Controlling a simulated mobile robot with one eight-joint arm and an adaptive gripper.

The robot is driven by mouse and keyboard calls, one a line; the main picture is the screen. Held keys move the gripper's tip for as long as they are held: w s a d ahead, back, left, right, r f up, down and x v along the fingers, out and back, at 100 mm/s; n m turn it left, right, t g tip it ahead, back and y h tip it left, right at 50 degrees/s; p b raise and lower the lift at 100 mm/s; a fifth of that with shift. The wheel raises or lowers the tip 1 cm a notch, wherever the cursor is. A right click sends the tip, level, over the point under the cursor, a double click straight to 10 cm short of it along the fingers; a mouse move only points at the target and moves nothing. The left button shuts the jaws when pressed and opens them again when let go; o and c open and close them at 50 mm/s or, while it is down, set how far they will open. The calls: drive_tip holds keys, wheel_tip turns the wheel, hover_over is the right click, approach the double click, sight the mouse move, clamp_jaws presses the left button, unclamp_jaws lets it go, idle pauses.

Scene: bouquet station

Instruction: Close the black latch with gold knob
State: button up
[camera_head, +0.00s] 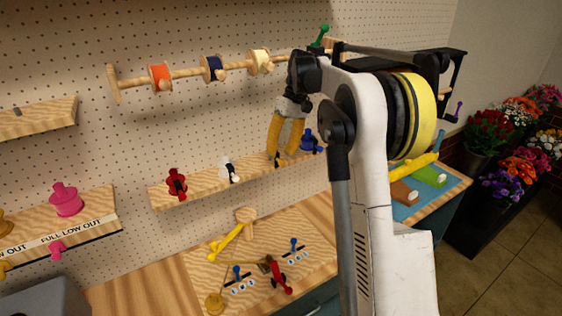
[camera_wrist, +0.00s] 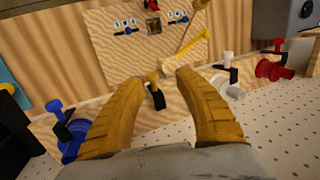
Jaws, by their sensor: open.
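The black latch with gold knob (camera_wrist: 156,97) is on the shelf in the wrist view, with its gold knob toward the picture's top. It lies between and just beyond the two yellow fingertips of my gripper (camera_wrist: 157,76). The fingers are apart with nothing held between them. In the head view my gripper (camera_head: 281,156) points down at the shelf (camera_head: 205,188), between a white latch and a blue one. The fingers largely hide the black latch there. I cannot tell whether the fingers touch it.
A blue valve-like piece (camera_head: 311,141) sits close to the right of my gripper. A white one (camera_head: 229,170) and a red one (camera_head: 176,184) stand to the left. A rail with spools (camera_head: 213,68) runs above. A panel with blue and red knobs (camera_head: 320,258) lies below.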

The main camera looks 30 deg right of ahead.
sight(281, 160)
wheel_tip(281, 160, up, 6)
drive_tip(key=shift+f, duration=0.15)
drive_tip(key=shift+f, duration=0.1)
idle(0.5)
